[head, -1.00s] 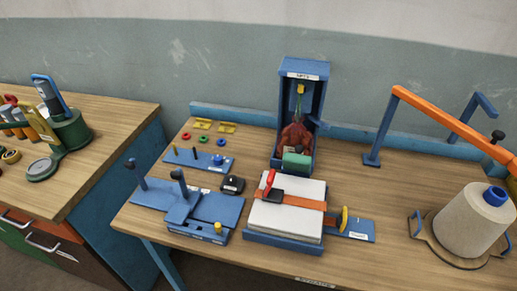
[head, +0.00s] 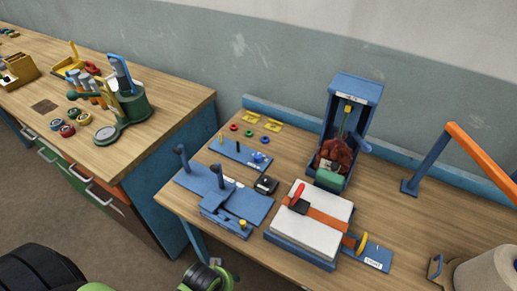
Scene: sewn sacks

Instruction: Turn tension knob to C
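A yellow upright knob (head: 362,243) stands on a small blue plate (head: 376,256) at the front right of the sewing bench, beside a white pad. The plate has a white label too small to read. A blue round knob (head: 258,157) sits on another blue plate at the bench's left. I cannot tell for sure which is the tension knob, and no letter C is readable. Neither of my grippers shows; only black and green parts, which look like mine, enter at the bottom edge, apart from both knobs.
A white pad (head: 310,231) with an orange strap and red handle lies mid-bench. A tall blue frame (head: 356,103) stands behind it. A blue clamp fixture (head: 224,198) is at left, a thread cone (head: 488,272) at right. A second bench (head: 165,115) holds a green-based tool.

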